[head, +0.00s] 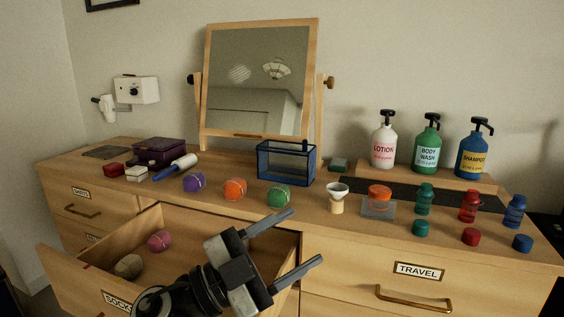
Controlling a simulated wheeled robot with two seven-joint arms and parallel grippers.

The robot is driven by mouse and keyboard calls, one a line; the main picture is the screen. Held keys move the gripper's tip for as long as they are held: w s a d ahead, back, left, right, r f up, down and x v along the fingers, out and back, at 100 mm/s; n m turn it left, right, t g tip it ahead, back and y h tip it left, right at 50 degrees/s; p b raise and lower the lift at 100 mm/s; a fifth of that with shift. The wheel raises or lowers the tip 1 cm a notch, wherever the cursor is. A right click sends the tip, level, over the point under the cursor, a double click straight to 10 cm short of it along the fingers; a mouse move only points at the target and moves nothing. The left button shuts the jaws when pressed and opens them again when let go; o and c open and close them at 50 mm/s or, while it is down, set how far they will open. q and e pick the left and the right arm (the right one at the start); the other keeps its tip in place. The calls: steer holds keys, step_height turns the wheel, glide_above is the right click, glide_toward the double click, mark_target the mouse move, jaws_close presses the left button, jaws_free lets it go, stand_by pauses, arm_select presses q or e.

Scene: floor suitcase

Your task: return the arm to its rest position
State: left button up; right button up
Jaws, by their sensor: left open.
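My left gripper (293,244) is in the head view at the lower middle. Its two grey fingers are spread apart and empty, pointing up and to the right. It hangs over the right part of the open socks drawer (148,219) and hides part of that drawer. A pink ball (159,241) and a beige ball (128,266) lie in the drawer, left of the gripper. My right gripper does not show.
The dresser top holds purple (194,182), orange (235,189) and green (278,197) balls, a blue mesh box (286,164), a mirror (256,80), a funnel (337,196) and several bottles. The travel drawer (420,285) is shut at right.

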arm_select(q)
steer(key=w+a+f+n+t+y, duration=0.2)
steer(key=a+f+n+t+y, duration=0.1)
steer(key=a+n+t+y, duration=0.45)
steer(key=w+a+f+n+t+y, duration=0.1)
steer(key=a+f+n+t+y, duration=0.25)
steer(key=a+n+y, duration=0.4)
steer(key=s+a+f+n+g+y, duration=0.4)
steer(key=f+n+y, duration=0.15)
steer(key=f, duration=0.35)
steer(key=s+a+f+g, duration=0.1)
steer(key=s+f+g, duration=0.55)
steer(key=s, duration=0.35)
steer(key=s+a+f+g, duration=0.1)
steer(key=s+f+g, duration=0.55)
steer(key=s, duration=0.35)
steer(key=w+d+f+t+h+p, duration=0.1)
steer(key=w+d+t+h+p, duration=0.1)
steer(key=w+d+t+h, duration=0.2)
steer(key=w+d+t, duration=0.2)
steer(key=t, duration=0.2)
steer(key=shift+w+f, duration=0.15)
steer(key=shift+f, duration=0.1)
